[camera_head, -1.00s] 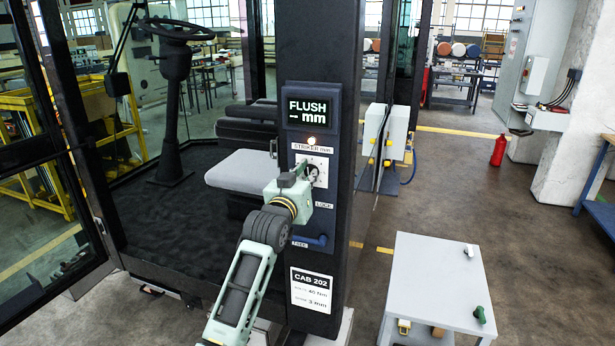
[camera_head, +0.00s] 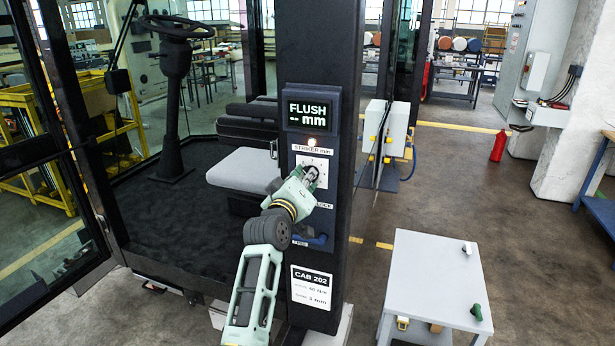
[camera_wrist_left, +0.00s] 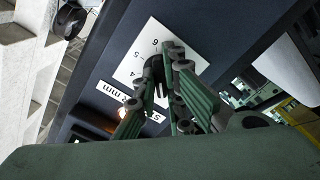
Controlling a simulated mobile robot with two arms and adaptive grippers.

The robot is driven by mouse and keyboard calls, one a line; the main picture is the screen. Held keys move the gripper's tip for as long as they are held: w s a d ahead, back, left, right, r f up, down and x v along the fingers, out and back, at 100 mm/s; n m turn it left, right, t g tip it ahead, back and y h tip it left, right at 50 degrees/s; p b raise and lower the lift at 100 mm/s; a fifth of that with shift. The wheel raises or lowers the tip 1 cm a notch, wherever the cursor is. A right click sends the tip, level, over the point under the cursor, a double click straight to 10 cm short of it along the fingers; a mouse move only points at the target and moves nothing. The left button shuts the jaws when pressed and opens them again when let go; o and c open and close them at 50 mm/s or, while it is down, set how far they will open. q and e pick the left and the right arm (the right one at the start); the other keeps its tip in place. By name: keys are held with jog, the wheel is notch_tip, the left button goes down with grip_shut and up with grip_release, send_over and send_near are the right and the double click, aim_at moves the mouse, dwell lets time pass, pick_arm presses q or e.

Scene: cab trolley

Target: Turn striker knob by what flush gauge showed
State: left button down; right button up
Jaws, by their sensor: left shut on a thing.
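The striker panel is on the dark cab pillar (camera_head: 308,40). Its white dial plate (camera_head: 318,163) also shows in the left wrist view (camera_wrist_left: 134,66), with printed numbers. The flush gauge display (camera_head: 308,108) reads "FLUSH -- mm", with no number. A small light (camera_head: 312,141) glows under it. My left gripper (camera_head: 311,176) is at the dial, its fingers closed around the dark striker knob (camera_wrist_left: 157,68), which they largely hide. The fingers also show in the left wrist view (camera_wrist_left: 168,80). My right gripper is not in view.
A blue handle (camera_head: 312,238) sits low on the panel, below the gripper. A label reading "CAB 202" (camera_head: 311,288) is under it. A grey trolley (camera_head: 430,270) with a green-handled item (camera_head: 476,312) stands to the right. Open floor lies behind it.

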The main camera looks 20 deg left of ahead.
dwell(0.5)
pick_arm(q)
jog(key=c, duration=1.8)
grip_release()
jog(key=shift+c, duration=0.2)
jog(key=s, duration=1.2)
jog(key=shift+a, duration=0.2)
